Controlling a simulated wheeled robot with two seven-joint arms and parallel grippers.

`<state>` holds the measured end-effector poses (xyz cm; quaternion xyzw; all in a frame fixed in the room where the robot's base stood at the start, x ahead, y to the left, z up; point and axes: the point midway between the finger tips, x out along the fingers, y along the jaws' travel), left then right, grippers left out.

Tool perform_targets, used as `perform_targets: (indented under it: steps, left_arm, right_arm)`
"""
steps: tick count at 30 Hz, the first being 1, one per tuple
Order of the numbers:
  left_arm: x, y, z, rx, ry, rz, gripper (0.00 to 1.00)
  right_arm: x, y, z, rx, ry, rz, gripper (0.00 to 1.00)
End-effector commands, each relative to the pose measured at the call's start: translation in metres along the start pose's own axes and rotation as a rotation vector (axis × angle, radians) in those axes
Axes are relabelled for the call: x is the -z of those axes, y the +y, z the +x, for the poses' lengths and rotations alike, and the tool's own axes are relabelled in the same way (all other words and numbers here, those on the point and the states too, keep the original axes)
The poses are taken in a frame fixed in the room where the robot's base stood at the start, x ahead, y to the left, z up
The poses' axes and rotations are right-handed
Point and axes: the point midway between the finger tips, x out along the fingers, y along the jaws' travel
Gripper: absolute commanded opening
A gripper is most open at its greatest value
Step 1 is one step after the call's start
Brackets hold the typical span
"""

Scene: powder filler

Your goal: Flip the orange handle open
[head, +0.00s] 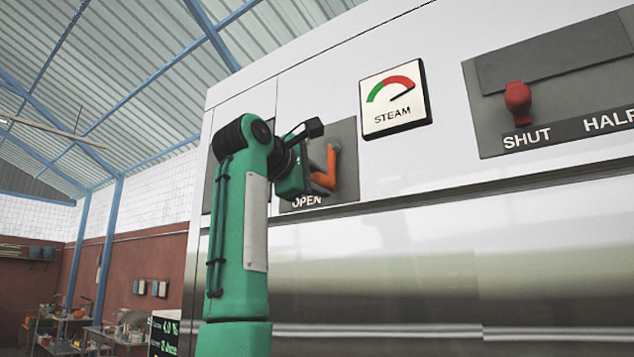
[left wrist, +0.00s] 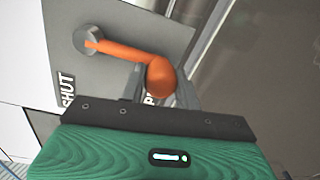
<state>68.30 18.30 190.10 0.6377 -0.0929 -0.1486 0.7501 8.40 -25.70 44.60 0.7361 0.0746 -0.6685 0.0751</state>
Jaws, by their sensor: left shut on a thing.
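The orange handle (head: 323,172) is on a grey plate (head: 346,133) on the white machine front, above the word OPEN. In the left wrist view the handle (left wrist: 125,52) runs from a round grey pivot (left wrist: 89,39) to a rounded orange knob. The word SHUT is below the pivot there, and a label by the fingers is mostly hidden. My left gripper (head: 315,182) is at the handle's knob end; in the left wrist view its fingers (left wrist: 158,88) are shut around the knob. My right gripper is not in view.
A STEAM gauge (head: 395,98) is right of the handle's plate. Farther right, a red knob (head: 517,103) sits on a panel marked SHUT and HALF. A ledge (head: 450,197) runs below the panels. Shelves with items (head: 75,330) stand far back left.

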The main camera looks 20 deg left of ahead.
Motion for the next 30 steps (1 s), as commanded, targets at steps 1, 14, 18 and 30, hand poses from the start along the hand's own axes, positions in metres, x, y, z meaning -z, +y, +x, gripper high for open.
perform_targets:
  steps: [1, 14, 18, 30]
  left_arm:
    - [0.0, -0.002, 0.001, 0.006, -0.002, -0.004, 0.0]
    - [0.0, -0.002, 0.001, 0.006, -0.001, -0.004, 0.54]
    - [0.0, -0.001, 0.001, 0.004, -0.001, -0.003, 0.54]
    - [0.0, -0.005, -0.031, -0.001, -0.001, -0.002, 0.54]
  right_arm:
    - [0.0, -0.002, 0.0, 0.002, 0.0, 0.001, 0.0]
    - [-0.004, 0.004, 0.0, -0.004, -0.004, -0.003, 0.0]
    - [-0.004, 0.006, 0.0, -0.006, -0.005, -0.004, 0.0]
    - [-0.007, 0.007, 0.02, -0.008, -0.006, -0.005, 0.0]
